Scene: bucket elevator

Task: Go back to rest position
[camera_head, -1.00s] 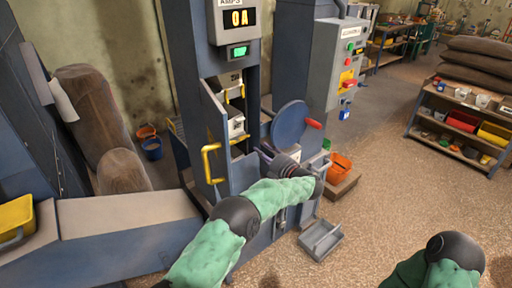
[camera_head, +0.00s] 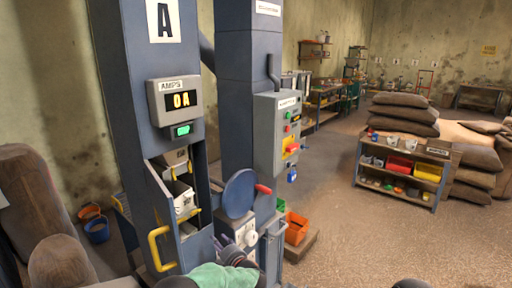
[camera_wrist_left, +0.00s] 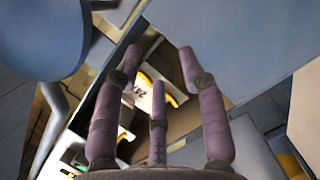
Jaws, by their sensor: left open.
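My left gripper (camera_head: 228,250) is at the bottom of the head view, in front of the blue bucket elevator (camera_head: 135,95). In the left wrist view its three purple-grey fingers (camera_wrist_left: 158,72) are spread open with nothing between them. Behind the fingers the wrist view shows pale buckets (camera_wrist_left: 148,92) inside the elevator's opening. The same buckets (camera_head: 183,197) show in the head view. A yellow handle (camera_head: 154,252) is on the panel left of the opening. A round blue disc (camera_head: 240,193) with a red grip is just above my gripper. My right gripper is not in view.
A grey control box (camera_head: 276,135) is on the column to the right. An orange bucket (camera_head: 296,228) stands on a low block. Orange and blue buckets (camera_head: 96,230) are at the left wall. A shelf (camera_head: 402,190) with bins and sacks stands right. The floor (camera_head: 345,245) between is clear.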

